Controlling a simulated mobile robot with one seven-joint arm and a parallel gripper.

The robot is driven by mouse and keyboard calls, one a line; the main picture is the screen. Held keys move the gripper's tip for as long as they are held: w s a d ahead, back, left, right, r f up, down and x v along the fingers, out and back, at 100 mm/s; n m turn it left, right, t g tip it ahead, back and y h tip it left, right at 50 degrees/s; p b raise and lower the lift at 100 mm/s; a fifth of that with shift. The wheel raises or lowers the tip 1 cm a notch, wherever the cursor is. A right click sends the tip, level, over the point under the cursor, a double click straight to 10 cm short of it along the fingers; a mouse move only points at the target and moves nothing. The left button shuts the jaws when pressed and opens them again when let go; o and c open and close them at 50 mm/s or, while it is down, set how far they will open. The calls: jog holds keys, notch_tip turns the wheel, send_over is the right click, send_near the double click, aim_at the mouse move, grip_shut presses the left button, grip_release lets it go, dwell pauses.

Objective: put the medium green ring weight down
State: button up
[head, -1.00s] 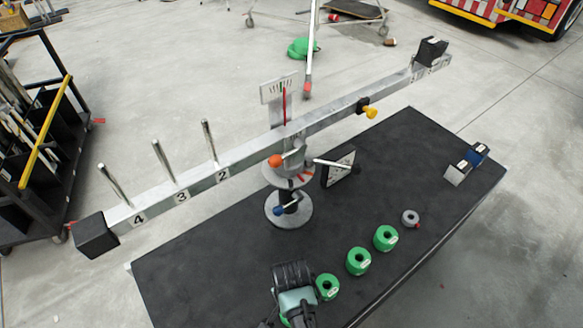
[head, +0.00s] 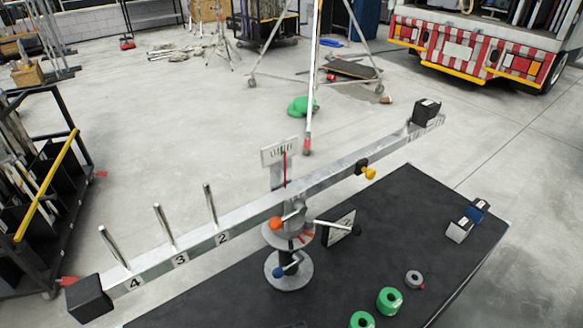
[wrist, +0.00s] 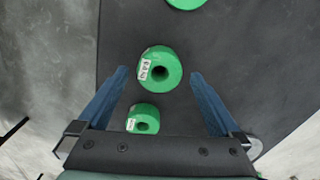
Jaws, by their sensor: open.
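Green ring weights stand on the black table (head: 400,230). In the head view, one green ring (head: 389,300) stands near the front edge and another green ring (head: 362,320) is cut by the bottom edge. In the wrist view, my gripper (wrist: 158,73) is open, its two blue fingers spread wide on either side of a labelled green ring (wrist: 153,82). A smaller-looking green ring (wrist: 143,112) sits nearer the palm, and part of another green ring (wrist: 187,3) shows at the top. I cannot tell which one is the medium weight. My gripper is outside the head view.
A balance beam (head: 330,180) with numbered upright pegs (head: 165,226) spans the table on a round-based stand (head: 289,280). A small grey ring (head: 414,280) and a small block-like device (head: 467,222) stand at the right. A black cart (head: 40,200) is at the left.

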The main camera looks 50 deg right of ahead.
notch_tip(320, 180, up, 10)
jog(key=p, duration=0.1)
jog(key=w+r+n+t+h, duration=0.35)
jog(key=w+r+t, duration=0.25)
jog(key=w+r, duration=0.7)
jog(key=w+a+r+n+t, duration=0.3)
jog(key=w+r+t, duration=0.15)
jog(key=r, duration=0.65)
jog(key=w+a+r+n+t, duration=0.2)
jog(key=w+r+n+t, duration=0.3)
jog(key=r, duration=0.6)
jog(key=a+r+n+t, duration=0.1)
jog(key=a+r+t, duration=0.15)
jog(key=r, duration=0.55)
jog(key=a+r+n+t, duration=0.15)
jog(key=a+r, duration=0.25)
jog(key=r, duration=0.4)
jog(key=s+a+r+n+t+y, duration=0.1)
jog(key=s+a+r+t, duration=0.1)
jog(key=s+r, duration=0.2)
jog(key=s+a+r+n+t+y+p, duration=0.1)
jog(key=s+a+r+n+t, duration=0.1)
jog(key=r, duration=0.7)
jog(key=s+a+r+n+t+y+p, duration=0.1)
jog(key=s+a+r+t, duration=0.3)
jog(key=s+r, duration=0.2)
jog(key=shift+a+r, duration=0.15)
jog(key=shift+r, duration=0.05)
